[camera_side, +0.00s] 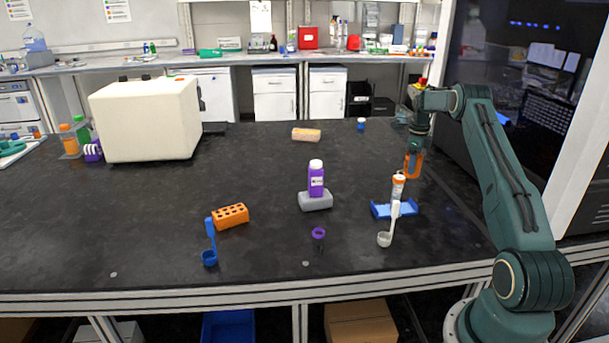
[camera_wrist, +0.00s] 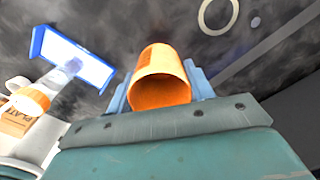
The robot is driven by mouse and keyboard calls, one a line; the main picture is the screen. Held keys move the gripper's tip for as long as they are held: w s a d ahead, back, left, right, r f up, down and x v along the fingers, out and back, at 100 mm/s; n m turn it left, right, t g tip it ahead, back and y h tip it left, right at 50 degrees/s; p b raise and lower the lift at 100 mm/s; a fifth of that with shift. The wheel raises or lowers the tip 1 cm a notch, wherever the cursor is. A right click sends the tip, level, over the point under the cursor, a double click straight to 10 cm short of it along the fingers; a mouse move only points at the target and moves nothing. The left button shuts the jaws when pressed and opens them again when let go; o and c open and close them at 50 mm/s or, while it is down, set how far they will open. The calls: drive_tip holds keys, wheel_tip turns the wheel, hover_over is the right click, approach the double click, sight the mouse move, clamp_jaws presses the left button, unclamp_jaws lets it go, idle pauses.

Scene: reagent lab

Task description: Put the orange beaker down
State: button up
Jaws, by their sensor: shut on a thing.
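The orange beaker (camera_side: 413,164) is held at the end of my arm, at the right of the side view, behind the orange-capped white bottle. My gripper (camera_side: 417,147) is shut on it. In the wrist view the beaker (camera_wrist: 161,62) sits between the two blue-grey fingers of my gripper (camera_wrist: 160,86), its open mouth facing the camera. In the side view the beaker looks roughly upright. Whether its base touches the dark bench (camera_side: 270,270) cannot be told.
The orange-capped bottle (camera_side: 398,188) stands by a blue tray (camera_side: 380,211) and a pale scoop (camera_side: 384,239), close in front. An orange rack (camera_side: 231,216) and blue scoop (camera_side: 210,257) are left.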

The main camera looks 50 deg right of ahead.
sight(411, 176)
drive_tip(key=shift+f, duration=2.65)
drive_tip(key=shift+f, duration=0.15)
drive_tip(key=o, duration=1)
drive_tip(key=shift+c, duration=0.2)
wheel_tip(411, 176, up, 12)
drive_tip(key=shift+r, duration=0.2)
drive_tip(key=shift+a, duration=0.1)
